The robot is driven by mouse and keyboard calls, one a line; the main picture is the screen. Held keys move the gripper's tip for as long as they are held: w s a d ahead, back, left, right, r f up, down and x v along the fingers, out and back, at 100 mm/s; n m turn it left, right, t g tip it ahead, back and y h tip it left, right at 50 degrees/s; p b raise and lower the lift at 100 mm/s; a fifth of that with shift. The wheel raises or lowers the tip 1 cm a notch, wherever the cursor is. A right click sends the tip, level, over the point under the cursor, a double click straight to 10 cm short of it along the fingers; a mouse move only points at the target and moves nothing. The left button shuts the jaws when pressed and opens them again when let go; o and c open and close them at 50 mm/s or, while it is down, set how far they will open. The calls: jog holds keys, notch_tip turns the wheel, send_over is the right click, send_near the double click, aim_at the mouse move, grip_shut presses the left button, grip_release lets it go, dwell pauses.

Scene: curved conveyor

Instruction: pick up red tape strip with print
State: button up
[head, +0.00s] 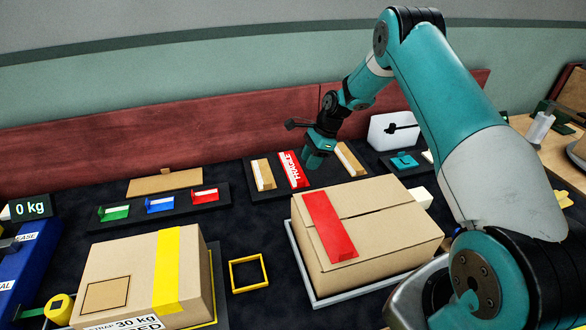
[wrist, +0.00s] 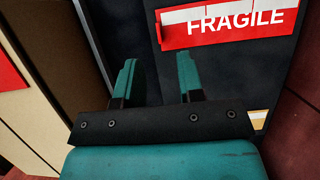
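The red tape strip with white FRAGILE print (head: 294,169) lies on a dark tray at the back of the table, between two tan pieces. In the wrist view the red strip (wrist: 230,22) lies beyond and to the right of my fingertips. My gripper (head: 318,160) is just right of the strip in the head view. In the wrist view my gripper (wrist: 158,72) has its two teal fingers apart with nothing between them. The fingers do not touch the strip.
A cardboard box with a plain red strip (head: 375,220) stands in front of my gripper. Another box with yellow tape (head: 195,265) is at the left front. Tan pieces (head: 263,174) (head: 350,160) flank the strip. A red-brown wall board (head: 150,150) runs behind.

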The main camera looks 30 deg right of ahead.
aim_at(303, 179)
jog(key=x, duration=0.2)
jog(key=shift+a+f, duration=0.15)
jog(key=shift+f, duration=0.2)
jog(key=shift+d+p+x, duration=0.1)
jog(key=shift+p+x, duration=0.4)
jog(key=shift+x, duration=0.8)
jog(key=shift+d+p+x, duration=0.15)
jog(key=shift+p+x, duration=0.35)
jog(key=shift+x, duration=0.8)
jog(key=shift+s+f, duration=0.1)
jog(key=shift+f, duration=0.05)
grip_shut()
